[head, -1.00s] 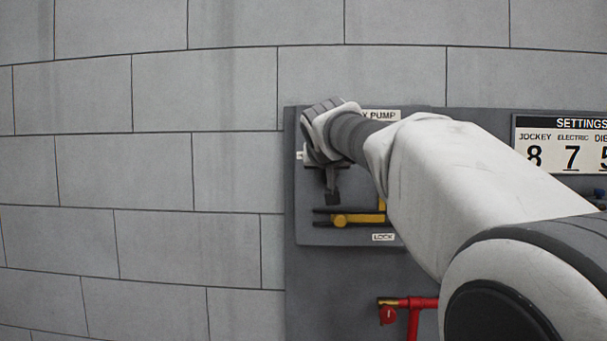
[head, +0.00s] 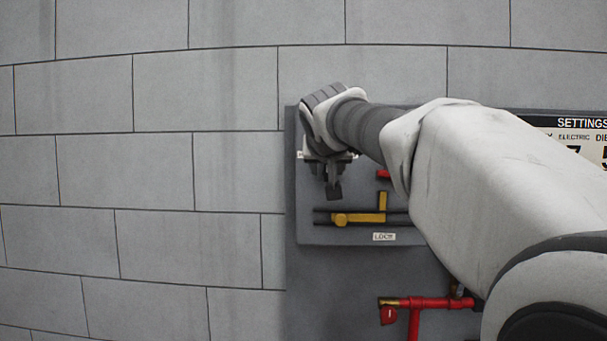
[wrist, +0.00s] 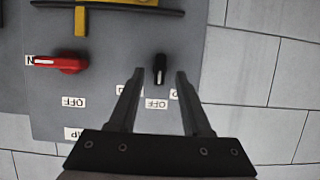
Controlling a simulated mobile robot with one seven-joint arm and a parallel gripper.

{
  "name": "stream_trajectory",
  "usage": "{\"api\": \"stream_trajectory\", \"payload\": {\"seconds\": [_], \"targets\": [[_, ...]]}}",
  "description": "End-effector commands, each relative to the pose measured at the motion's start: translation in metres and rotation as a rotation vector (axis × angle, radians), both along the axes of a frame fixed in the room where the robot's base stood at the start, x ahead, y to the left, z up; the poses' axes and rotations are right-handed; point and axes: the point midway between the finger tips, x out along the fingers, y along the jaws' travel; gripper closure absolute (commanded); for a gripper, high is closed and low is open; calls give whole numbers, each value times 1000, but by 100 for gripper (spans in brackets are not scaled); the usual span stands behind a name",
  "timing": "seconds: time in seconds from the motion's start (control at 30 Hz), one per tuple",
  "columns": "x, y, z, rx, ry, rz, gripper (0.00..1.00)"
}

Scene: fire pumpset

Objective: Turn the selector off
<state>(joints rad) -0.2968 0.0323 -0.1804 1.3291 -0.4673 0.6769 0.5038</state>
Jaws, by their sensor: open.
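A small black selector knob with a pale pointer line (wrist: 159,68) sits on the grey panel in the wrist view. An OFF label (wrist: 156,104) lies just below it there. My gripper (wrist: 159,80) is open, with one finger on each side of the knob and the tips about level with it. I cannot tell whether a finger touches it. In the head view my gripper (head: 333,188) points down in front of the panel's left part and hides the knob.
A red rotary handle (wrist: 60,63) with its own OFF label (wrist: 73,102) is beside the knob in the wrist view. A yellow lever (head: 360,218) shows above the LOCK label (head: 384,237). Red piping (head: 430,303) is lower on the panel. Bare block wall lies left.

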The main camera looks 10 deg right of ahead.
Motion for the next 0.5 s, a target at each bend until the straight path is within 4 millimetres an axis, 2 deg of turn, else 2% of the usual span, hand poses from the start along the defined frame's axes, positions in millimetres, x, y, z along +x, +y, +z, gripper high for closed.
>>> {"api": "stream_trajectory", "payload": {"seconds": [0.3, 0.5], "targets": [[-72, 14, 31, 1, -3, 2, 51], [-109, 21, 46, 0, -1, 0, 51]]}}
